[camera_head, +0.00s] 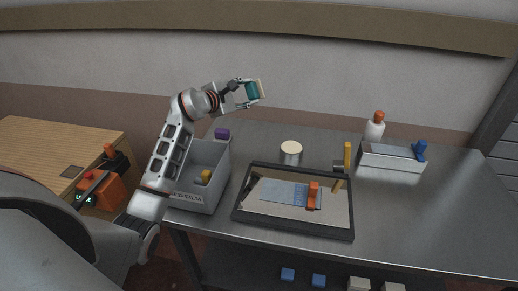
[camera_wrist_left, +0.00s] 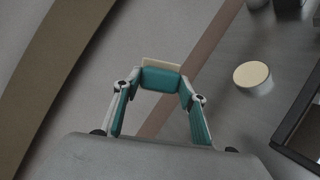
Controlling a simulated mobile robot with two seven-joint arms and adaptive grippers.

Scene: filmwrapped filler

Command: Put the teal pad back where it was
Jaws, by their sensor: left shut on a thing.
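The teal pad (camera_head: 253,91) is held in my left gripper (camera_head: 247,93), raised above the back left of the metal table, near the wall. The pad has a pale tan face on one side. In the left wrist view the pad (camera_wrist_left: 161,79) sits between the two fingers of the left gripper (camera_wrist_left: 160,88), which are shut on it. The pad is clear of the table and touches nothing else that I can see. My right gripper is not in view.
A grey bin (camera_head: 206,168) stands at the table's left end with small items in it. A black-rimmed tray (camera_head: 293,227) holds a blue sheet and an orange-handled tool. A cream-topped round container (camera_head: 291,150) stands behind the tray. A white bottle (camera_head: 374,131) and metal box (camera_head: 391,159) stand right.

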